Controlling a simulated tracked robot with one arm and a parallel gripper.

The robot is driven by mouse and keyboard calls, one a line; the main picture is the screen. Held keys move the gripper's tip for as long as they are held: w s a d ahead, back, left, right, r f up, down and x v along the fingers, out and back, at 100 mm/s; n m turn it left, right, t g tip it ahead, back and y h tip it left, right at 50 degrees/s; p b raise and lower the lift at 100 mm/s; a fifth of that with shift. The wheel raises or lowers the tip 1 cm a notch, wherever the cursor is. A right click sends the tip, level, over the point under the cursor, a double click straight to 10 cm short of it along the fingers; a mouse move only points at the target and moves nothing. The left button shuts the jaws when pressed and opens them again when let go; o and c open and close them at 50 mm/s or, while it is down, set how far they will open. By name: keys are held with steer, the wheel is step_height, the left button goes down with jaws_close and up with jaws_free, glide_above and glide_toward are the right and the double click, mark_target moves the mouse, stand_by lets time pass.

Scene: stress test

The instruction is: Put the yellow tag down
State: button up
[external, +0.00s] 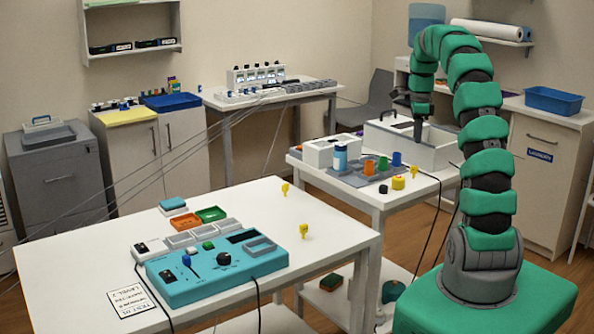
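My gripper (418,130) points down over the white open-topped box (440,153) on the back table. Its fingers are small and dark here, so I cannot tell whether they are open or shut, and no yellow thing shows in them. Two small yellow tag-like pieces are on the front table, one near its back edge (285,188) and one near its right side (304,231). A third small yellow piece (413,170) is on the back table, in front of the white box. I cannot tell which of these is the yellow tag.
A teal control box (215,272) with knobs and a cable sits on the front white table (330,222). Orange and green cups stand in a grey tray (350,177) on the back table, beside a blue-capped bottle (340,158). The front table's right side is mostly clear.

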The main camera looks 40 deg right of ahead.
steer(key=w+a+r+n+t+h, duration=0.1)
steer(key=w+a+r+n+t, duration=0.25)
steer(key=a+r+n, duration=0.65)
steer(key=w+a+r+n+t+h, duration=0.1)
steer(key=w+a+r+n+t, duration=0.4)
steer(key=r, duration=0.9)
steer(key=s+a+r+n+t, duration=0.2)
steer(key=s+a+r+n, duration=0.2)
steer(key=a+r, duration=0.2)
steer(key=s+a+r+n+t+y, duration=0.1)
steer(key=s+a+r+n, duration=0.3)
steer(key=r, duration=0.5)
steer(key=s+a+r+n+t+y, duration=0.1)
steer(key=s+a+r+n+t, duration=0.3)
steer(key=a+r, duration=0.4)
steer(key=shift+s+a+r, duration=0.25)
steer(key=shift+s+a, duration=0.25)
steer(key=shift+s, duration=0.1)
steer(key=shift+o, duration=0.6)
